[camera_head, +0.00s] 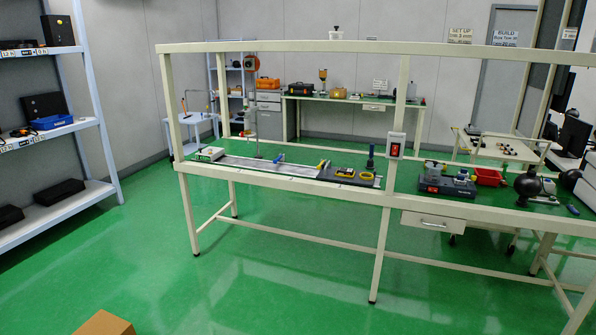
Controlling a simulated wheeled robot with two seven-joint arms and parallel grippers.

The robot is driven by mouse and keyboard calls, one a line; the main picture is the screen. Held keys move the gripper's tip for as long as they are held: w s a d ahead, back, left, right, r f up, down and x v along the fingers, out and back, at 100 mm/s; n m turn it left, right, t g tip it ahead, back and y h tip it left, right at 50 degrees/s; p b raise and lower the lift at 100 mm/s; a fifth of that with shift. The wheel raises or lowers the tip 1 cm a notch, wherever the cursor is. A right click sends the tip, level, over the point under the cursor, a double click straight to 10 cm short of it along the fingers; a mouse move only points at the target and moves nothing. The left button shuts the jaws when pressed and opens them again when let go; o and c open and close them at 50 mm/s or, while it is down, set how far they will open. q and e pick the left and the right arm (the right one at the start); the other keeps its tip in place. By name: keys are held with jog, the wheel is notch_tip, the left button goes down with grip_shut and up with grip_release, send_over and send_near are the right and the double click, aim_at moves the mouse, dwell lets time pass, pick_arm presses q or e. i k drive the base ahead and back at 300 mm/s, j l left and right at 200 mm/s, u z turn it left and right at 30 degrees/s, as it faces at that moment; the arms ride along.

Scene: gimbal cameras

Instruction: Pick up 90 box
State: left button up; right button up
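The top of a brown cardboard box (105,323) shows at the bottom left edge of the head view. Most of it is cut off, and no number can be read on it. Dark boxes also sit on the shelf unit at the left: one (58,31) on the top shelf, one (43,106) on the middle shelf and one (60,192) on the bottom shelf. I cannot tell which of these is the 90 box. Neither gripper is in view.
A grey shelf unit (106,150) with small labels stands at the left. A cream-framed workbench (290,185) with tools on it spans the middle and right. Another bench (350,100) stands behind. The green floor (140,250) between shelf and workbench is clear.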

aim_at(341, 170)
jog(key=i+j, duration=0.1)
jog(key=i, duration=2.85)
jog(key=i+j+z, duration=0.1)
jog(key=i+z, duration=0.2)
jog(key=i, duration=0.7)
